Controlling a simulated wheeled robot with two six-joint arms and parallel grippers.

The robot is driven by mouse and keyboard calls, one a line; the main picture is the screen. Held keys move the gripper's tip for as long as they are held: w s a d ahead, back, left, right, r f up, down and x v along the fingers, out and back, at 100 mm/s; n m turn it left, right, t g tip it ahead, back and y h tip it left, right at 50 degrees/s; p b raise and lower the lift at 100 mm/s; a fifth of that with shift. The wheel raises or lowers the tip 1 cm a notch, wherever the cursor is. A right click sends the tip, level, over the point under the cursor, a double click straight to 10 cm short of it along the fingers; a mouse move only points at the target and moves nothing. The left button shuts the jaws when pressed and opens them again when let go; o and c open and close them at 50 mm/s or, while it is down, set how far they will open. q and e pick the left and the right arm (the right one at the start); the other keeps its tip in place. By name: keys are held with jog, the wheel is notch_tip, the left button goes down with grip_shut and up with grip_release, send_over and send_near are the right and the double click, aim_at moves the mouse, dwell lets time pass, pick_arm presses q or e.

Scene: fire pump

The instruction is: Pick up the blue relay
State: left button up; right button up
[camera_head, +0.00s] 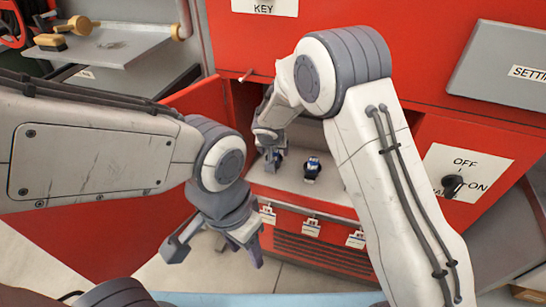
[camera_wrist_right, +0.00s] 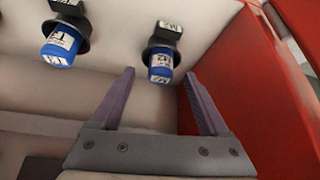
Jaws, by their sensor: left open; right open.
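Two blue relays with dark bases and white labels sit inside the open red cabinet. In the head view one relay (camera_head: 312,169) stands clear on the pale shelf, and the other (camera_head: 275,163) is partly hidden by my right gripper (camera_head: 268,150). In the right wrist view one blue relay (camera_wrist_right: 160,64) lies ahead, between the lines of the two open fingers, and the other (camera_wrist_right: 60,44) is off to the left. My right gripper (camera_wrist_right: 159,76) is open and empty. My left gripper (camera_head: 212,254) is open and empty, below and outside the cabinet.
White tags (camera_head: 311,227) line the shelf's front edge. The red cabinet wall (camera_wrist_right: 245,75) is close beside the right gripper's finger. An open red door (camera_head: 205,105) is at left. An OFF/ON switch (camera_head: 453,185) is on the panel at right.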

jog(key=shift+x, duration=1.45)
jog(key=shift+w+a+r, duration=0.1)
jog(key=c, duration=1.1)
grip_shut()
jog(key=shift+r, duration=0.1)
